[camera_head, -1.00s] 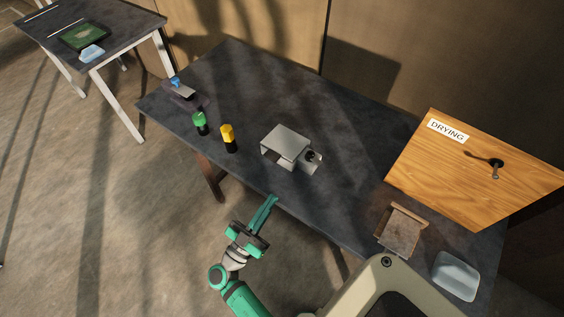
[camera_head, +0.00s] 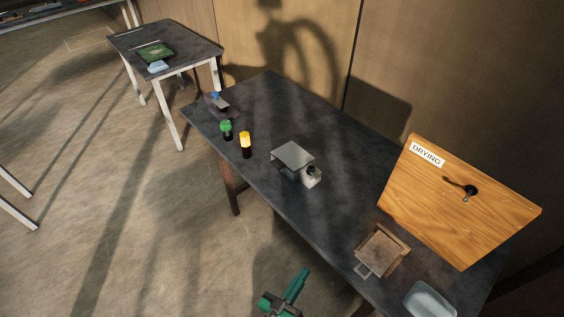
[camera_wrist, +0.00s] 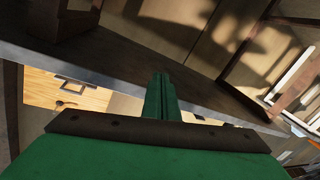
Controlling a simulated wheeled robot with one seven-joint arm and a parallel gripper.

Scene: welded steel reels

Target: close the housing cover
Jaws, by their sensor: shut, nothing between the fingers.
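The likely housing is a small grey metal box on the middle of the dark table. Its flat grey cover plate (camera_head: 293,153) sits on top at a slant, with a gap showing under its front edge. A small silver part with a dark round top (camera_head: 311,175) stands at its right front side. My green gripper (camera_head: 302,271) is shut and empty, off the table's front edge and well apart from the housing. In the wrist view its closed fingers (camera_wrist: 161,85) point ahead; I cannot make out the housing there.
A green-topped part (camera_head: 226,127) and a yellow-topped part (camera_head: 245,141) stand left of the housing. A wooden board marked DRYING (camera_head: 455,200), a wooden tray (camera_head: 398,243) and a pale dish (camera_head: 430,298) are at the right. A second table (camera_head: 190,45) stands behind left.

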